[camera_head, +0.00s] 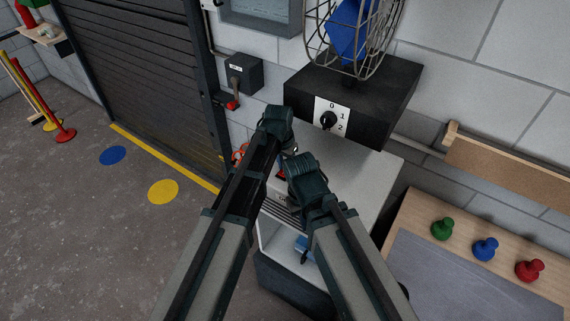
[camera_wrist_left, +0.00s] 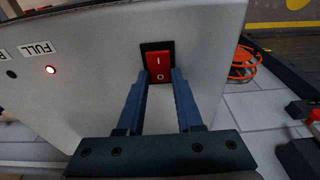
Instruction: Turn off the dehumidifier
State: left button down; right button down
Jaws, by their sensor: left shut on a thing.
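The dehumidifier is a pale box (camera_head: 365,175) below the black fan unit in the head view; its panel (camera_wrist_left: 95,60) fills much of the left wrist view. A red rocker switch (camera_wrist_left: 160,66), marked I and O, sits in a black surround. A red light (camera_wrist_left: 51,70) glows beside a FULL label. My left gripper (camera_wrist_left: 161,85) has its blue fingers on either side of the switch, shut on it. My right gripper (camera_head: 305,180) is close by in the head view; its fingers are hidden.
A black box with a 0-1-2 knob (camera_head: 329,119) carries a caged fan (camera_head: 352,35). A grey lever box (camera_head: 243,74) is on the wall. An orange coil (camera_wrist_left: 243,63) lies beside the dehumidifier. A bench with green, blue and red knobs (camera_head: 486,249) stands at right.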

aim_at(283, 173)
dwell(0.3)
pick_arm(q)
jog(key=c, duration=0.6)
grip_release()
jog(key=shift+o, duration=0.2)
jog(key=shift+r, duration=0.15)
notch_tip(283, 173, up, 14)
jog(key=s+a+p, duration=0.1)
jog(key=p, duration=1.2)
jog(key=shift+s+f+p, duration=0.25)
jog(key=shift+p, duration=0.1)
jog(key=shift+f, duration=0.1)
